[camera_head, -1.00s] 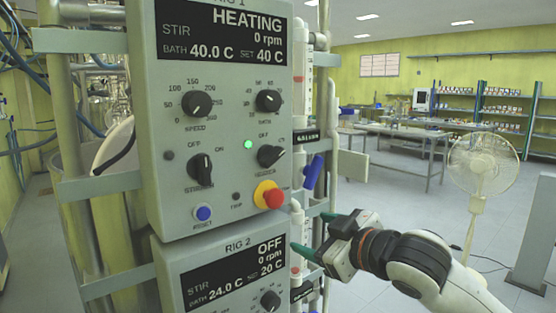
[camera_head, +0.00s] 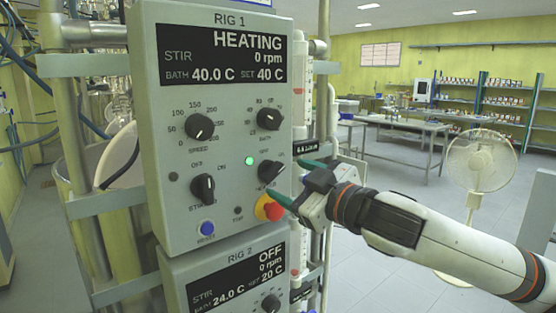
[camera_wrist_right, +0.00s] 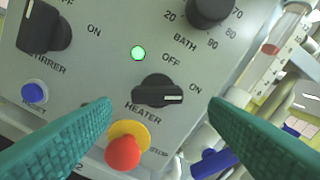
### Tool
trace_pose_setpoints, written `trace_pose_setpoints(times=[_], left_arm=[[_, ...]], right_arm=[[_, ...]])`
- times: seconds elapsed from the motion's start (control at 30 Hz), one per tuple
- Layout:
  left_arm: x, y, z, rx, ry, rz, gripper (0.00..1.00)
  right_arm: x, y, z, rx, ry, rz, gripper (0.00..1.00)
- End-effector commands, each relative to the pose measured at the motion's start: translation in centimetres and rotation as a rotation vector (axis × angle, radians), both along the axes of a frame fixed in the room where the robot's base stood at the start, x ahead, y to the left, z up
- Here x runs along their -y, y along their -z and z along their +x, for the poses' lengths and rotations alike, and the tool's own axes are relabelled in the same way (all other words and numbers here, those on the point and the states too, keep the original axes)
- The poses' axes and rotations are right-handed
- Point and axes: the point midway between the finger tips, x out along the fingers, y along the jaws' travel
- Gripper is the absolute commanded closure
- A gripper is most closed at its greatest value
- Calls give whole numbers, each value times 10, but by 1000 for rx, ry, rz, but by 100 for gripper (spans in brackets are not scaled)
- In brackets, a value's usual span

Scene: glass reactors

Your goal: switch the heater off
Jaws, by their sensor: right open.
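The heater knob (camera_head: 269,171) is a black rotary switch on the RIG 1 panel (camera_head: 225,220). In the right wrist view the heater knob (camera_wrist_right: 159,92) has its white mark turned to the ON side, and the green lamp (camera_wrist_right: 138,53) above it is lit. The RIG 1 display (camera_head: 222,54) reads HEATING, bath 40.0 C, set 40 C. My right gripper (camera_head: 291,181) is open, its green fingertips on either side of the heater knob in the picture; I cannot tell whether they touch it. My left gripper is not in view.
The red and yellow stop button (camera_head: 269,208) sits just below the heater knob. The stirrer knob (camera_head: 203,188) and blue reset button (camera_head: 207,228) are to the left. The RIG 2 panel (camera_head: 205,273) is below. Glassware and a blue-handled valve (camera_wrist_right: 213,163) stand right of the panel.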

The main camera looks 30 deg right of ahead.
Motion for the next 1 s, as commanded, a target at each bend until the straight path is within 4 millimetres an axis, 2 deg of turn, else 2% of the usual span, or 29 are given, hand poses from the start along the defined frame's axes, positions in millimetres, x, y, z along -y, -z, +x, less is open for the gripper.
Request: trace_pose_setpoints(times=[0.03,0.3,0.53,0.83,0.87,1.0], left_arm=[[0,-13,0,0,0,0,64],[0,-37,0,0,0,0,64],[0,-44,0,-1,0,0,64],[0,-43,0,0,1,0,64],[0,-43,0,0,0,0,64],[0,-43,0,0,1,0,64]], right_arm=[[-1,-7,4,0,-2,3,31],[-3,-4,28,2,-4,5,31],[-6,-1,42,0,-6,-1,31],[-6,1,44,0,-5,-4,31],[-6,1,44,0,-5,-4,33],[-6,1,43,0,-5,-4,55]])
